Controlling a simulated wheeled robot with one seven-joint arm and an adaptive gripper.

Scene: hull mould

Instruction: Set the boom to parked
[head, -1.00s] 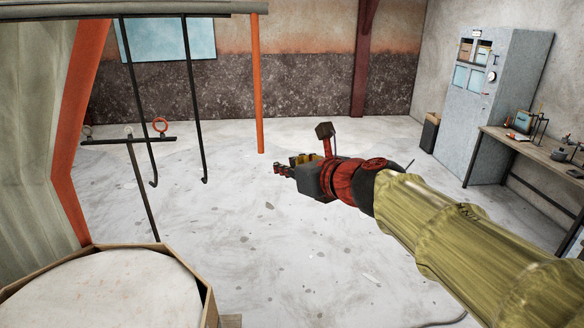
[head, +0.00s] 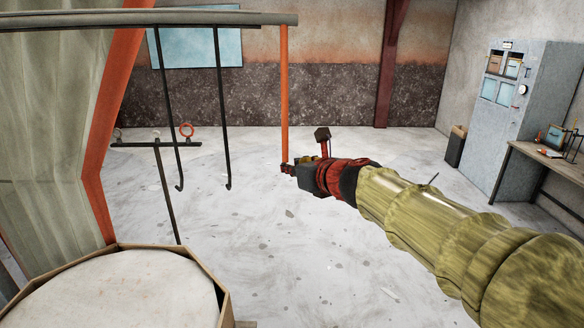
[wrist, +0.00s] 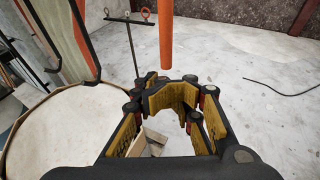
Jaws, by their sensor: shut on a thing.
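The boom (head: 150,18) is a grey horizontal bar across the top left of the head view. An orange pole (head: 284,95) hangs from its right end. The pole also shows in the wrist view (wrist: 166,35), coming down from the top to the fingers. My gripper (head: 287,168) is at the pole's lower end. The exact contact is hard to see. No mark for a parked position is distinguishable.
Two dark hooked rods (head: 222,110) hang from the boom. A dark stand with rings (head: 158,144) and a round pale-topped tub (head: 120,290) stand at left. A grey cabinet (head: 500,120) and a workbench (head: 550,165) are at right. The middle floor is clear.

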